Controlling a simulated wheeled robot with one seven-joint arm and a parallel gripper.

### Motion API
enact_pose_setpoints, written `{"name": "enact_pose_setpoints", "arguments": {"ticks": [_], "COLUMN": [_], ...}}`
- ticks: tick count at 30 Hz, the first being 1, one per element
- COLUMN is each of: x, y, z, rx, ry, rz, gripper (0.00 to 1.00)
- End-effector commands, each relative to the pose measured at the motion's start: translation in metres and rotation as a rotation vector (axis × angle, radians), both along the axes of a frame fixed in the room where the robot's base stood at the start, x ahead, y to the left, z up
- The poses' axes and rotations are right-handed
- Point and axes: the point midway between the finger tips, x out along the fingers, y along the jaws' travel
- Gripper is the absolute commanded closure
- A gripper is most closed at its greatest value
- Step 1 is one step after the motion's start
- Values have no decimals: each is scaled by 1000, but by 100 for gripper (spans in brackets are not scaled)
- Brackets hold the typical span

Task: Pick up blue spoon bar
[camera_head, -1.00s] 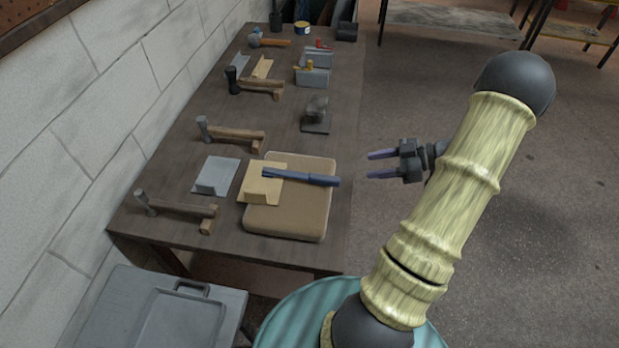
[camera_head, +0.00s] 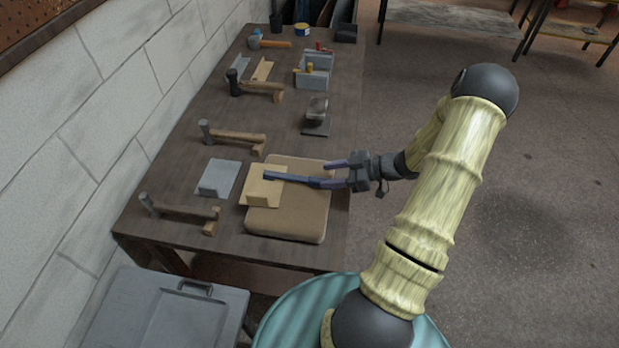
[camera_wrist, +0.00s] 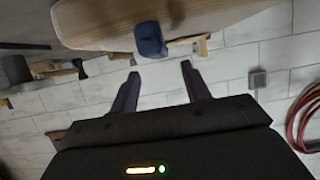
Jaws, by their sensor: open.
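The blue spoon bar (camera_head: 290,179) lies across a tan padded block (camera_head: 290,222) on the workbench, its left end over a pale wooden angled piece (camera_head: 264,186). In the wrist view its blue end (camera_wrist: 150,40) shows ahead of the fingers, beside the tan block (camera_wrist: 110,22). My gripper (camera_head: 335,175) is open at the bar's right end, with one finger overlapping that end in the head view. In the wrist view both fingers (camera_wrist: 158,72) are spread with nothing between their tips. Whether a finger touches the bar I cannot tell.
Several hammers, one at the front left (camera_head: 180,208), lie along the bench's left side. A grey angled plate (camera_head: 218,178) is left of the block. A grey metal piece (camera_head: 317,117) and a grey bin (camera_head: 313,70) stand farther back. A grey case (camera_head: 165,312) sits below the near edge.

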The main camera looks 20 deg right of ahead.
Motion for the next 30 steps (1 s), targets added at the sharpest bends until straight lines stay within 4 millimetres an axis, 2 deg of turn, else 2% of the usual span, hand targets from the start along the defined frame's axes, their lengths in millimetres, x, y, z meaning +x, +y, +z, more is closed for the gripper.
{"name": "enact_pose_setpoints", "arguments": {"ticks": [11,24,30], "x": [1,25,26], "y": [2,39,40], "z": [-1,-20,-23], "rx": [1,2,-1], "ry": [1,1,-1], "rz": [0,-1,-1], "gripper": [53,53,53]}}
